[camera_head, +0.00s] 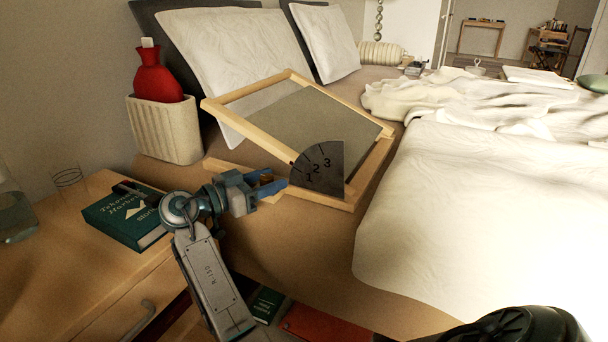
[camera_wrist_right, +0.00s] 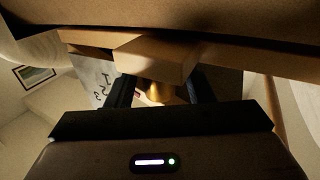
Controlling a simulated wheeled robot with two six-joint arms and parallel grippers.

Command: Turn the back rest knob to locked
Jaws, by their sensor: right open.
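The back rest (camera_head: 256,91) is a light wooden frame with a grey panel, propped at a tilt on the bed. A dark quarter-round plate (camera_head: 321,178) marked 1, 2, 3 is on its near side. My right gripper (camera_head: 277,181) is just left of this plate, fingers open and pointing at the frame's lower side. In the right wrist view a brass-coloured knob (camera_wrist_right: 158,93) shows between the two open fingers, below a wooden block (camera_wrist_right: 158,58). I cannot tell whether a finger touches it. The knob's locked mark is not visible. My left gripper is not in view.
A nightstand (camera_head: 95,205) with a green book (camera_head: 117,226) stands at the left. A ribbed white holder (camera_head: 165,130) with a red bottle (camera_head: 158,78) is behind. Pillows (camera_head: 235,45) lean behind the back rest. White bedding (camera_head: 470,210) covers the right.

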